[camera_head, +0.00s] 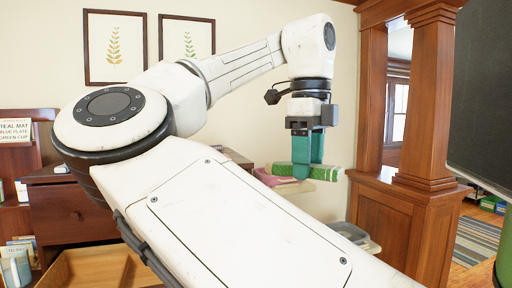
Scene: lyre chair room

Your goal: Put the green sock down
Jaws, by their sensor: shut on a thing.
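My gripper (303,171) hangs from the end of my white arm, its teal fingers pointing down. It is shut on the green sock (329,173), which sticks out to both sides of the fingers and has a light pattern. The sock lies roughly level; its middle is hidden behind the fingers. It shows in front of or over a pale shelf (295,187); I cannot tell whether it touches the shelf.
Something pink (270,177) lies on the pale shelf, left of the sock. A grey tray (349,232) sits lower down on the right. A wooden column (428,100) stands at right. A dark wooden drawer chest (75,213) and an open wooden drawer (92,268) are at left.

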